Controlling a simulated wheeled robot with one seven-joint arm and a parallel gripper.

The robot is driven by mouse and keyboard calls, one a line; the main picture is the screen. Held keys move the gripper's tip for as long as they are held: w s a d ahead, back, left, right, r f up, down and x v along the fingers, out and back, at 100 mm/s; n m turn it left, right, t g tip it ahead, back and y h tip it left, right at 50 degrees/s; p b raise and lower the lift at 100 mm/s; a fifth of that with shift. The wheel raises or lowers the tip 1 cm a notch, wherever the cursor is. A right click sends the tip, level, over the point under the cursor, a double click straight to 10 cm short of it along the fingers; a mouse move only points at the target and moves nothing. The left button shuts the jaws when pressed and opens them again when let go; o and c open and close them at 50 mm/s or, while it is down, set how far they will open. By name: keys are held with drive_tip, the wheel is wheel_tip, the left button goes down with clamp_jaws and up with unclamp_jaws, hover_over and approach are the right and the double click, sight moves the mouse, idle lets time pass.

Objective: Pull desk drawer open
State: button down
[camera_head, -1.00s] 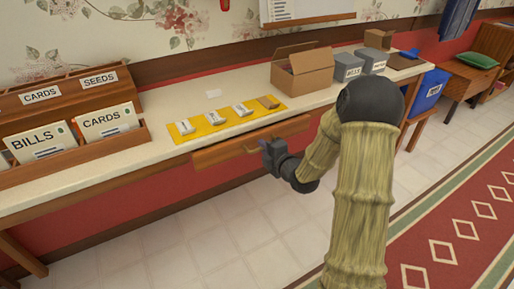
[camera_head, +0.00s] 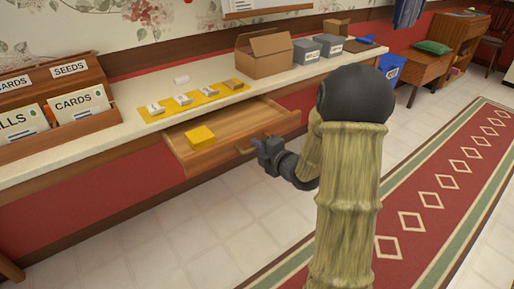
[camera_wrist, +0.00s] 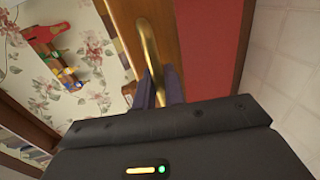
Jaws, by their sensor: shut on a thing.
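The wooden desk drawer (camera_head: 235,131) is pulled partly out from under the desk's pale top (camera_head: 150,124). A yellow block (camera_head: 200,137) lies inside it near its left end. My gripper (camera_head: 262,147) is at the middle of the drawer front. In the wrist view, my gripper (camera_wrist: 162,90) is shut on the curved brass handle (camera_wrist: 148,45), with dark fingers on both sides of it. The drawer front fills the area around the handle in that view.
On the desk top are a yellow mat (camera_head: 190,102) with several small items, an open cardboard box (camera_head: 264,55), grey boxes (camera_head: 306,50) and a wooden card rack (camera_head: 55,110). The tiled floor (camera_head: 150,225) in front is clear. A red patterned rug (camera_head: 420,210) lies at right.

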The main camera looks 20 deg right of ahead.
drive_tip(key=c, duration=1.6)
unclamp_jaws()
drive_tip(key=shift+w, duration=0.1)
drive_tip(key=shift+a, duration=0.1)
drive_tip(key=b+v, duration=0.6)
drive_tip(key=v, duration=1.1)
drive_tip(key=shift+s, duration=0.2)
